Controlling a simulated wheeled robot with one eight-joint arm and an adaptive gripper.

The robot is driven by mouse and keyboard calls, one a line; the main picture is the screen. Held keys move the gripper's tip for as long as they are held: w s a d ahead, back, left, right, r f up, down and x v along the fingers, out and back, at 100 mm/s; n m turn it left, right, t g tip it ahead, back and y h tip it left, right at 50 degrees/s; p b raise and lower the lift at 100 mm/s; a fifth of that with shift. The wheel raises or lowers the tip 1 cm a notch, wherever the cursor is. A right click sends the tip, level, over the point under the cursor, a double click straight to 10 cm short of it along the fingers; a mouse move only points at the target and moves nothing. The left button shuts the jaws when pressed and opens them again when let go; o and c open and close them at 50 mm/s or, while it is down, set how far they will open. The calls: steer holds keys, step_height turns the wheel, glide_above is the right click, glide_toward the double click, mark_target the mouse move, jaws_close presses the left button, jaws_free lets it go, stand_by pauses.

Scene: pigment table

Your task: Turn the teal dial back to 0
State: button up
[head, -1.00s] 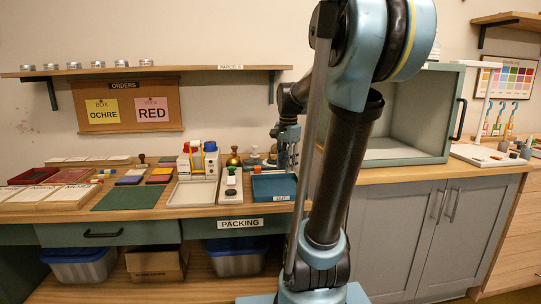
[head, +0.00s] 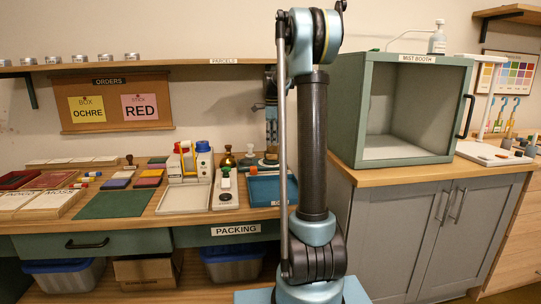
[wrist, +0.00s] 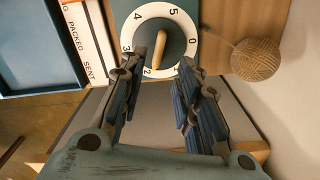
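The dial is a white numbered ring (wrist: 139,23) on a teal plate, seen at the top middle of the wrist view. Its wooden pointer knob (wrist: 160,48) has its lower end near the 2; the 0 is on the right side of the ring. My gripper (wrist: 164,60) is open, with one finger on each side of the knob. Whether the fingers touch it I cannot tell. The left finger covers part of the ring near the 3. In the head view my gripper (head: 271,145) is low over the counter's back, partly behind my arm, and the dial cannot be made out.
A ball of twine (wrist: 255,59) lies right of the dial. A label board marked PACKED and SENT (wrist: 91,40) and a blue tray (wrist: 78,72) lie to the left. In the head view the mist booth (head: 346,110) stands right of my arm; a shelf (head: 215,66) runs above.

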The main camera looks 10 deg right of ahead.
mark_target(272, 158)
steer(key=shift+a+f, duration=0.2)
steer(key=shift+f, duration=3.35)
jaws_close()
